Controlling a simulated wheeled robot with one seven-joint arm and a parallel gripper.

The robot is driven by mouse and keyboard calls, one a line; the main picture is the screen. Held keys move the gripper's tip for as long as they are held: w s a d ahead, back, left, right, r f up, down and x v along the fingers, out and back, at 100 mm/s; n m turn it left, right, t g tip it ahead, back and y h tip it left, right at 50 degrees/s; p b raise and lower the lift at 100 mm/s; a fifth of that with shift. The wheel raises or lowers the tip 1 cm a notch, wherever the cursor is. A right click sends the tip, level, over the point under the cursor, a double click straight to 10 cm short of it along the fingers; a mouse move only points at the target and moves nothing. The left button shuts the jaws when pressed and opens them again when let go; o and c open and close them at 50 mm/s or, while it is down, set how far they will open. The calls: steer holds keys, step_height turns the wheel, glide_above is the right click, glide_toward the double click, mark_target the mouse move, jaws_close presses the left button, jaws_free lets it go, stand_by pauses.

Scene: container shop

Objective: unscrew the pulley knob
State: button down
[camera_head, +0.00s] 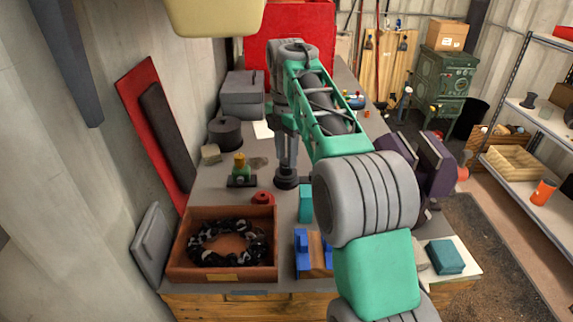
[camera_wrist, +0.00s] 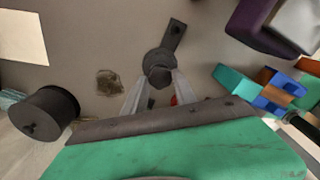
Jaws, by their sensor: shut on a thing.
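The dark pulley knob (camera_wrist: 158,75) shows in the wrist view between the fingertips of my gripper (camera_wrist: 155,84). It sits over a dark round pulley body with a flat arm (camera_wrist: 175,36) reaching up and to the right. In the head view, my gripper (camera_head: 286,167) points straight down onto the dark round piece (camera_head: 286,181) on the bench. The fingers are shut on the knob. The knob's thread and underside are hidden.
An orange-brown tray (camera_head: 176,262) holds a dark beaded ring at the front left. A green and yellow item on a black base (camera_head: 241,171), a black cylinder (camera_head: 224,133), a small red ring (camera_head: 263,198), a blue vise (camera_head: 303,253) and a purple machine (camera_head: 432,165) stand around.

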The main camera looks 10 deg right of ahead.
steer(key=n, duration=0.4)
steer(key=c, duration=0.9)
jaws_free()
steer(key=shift+c, duration=0.2)
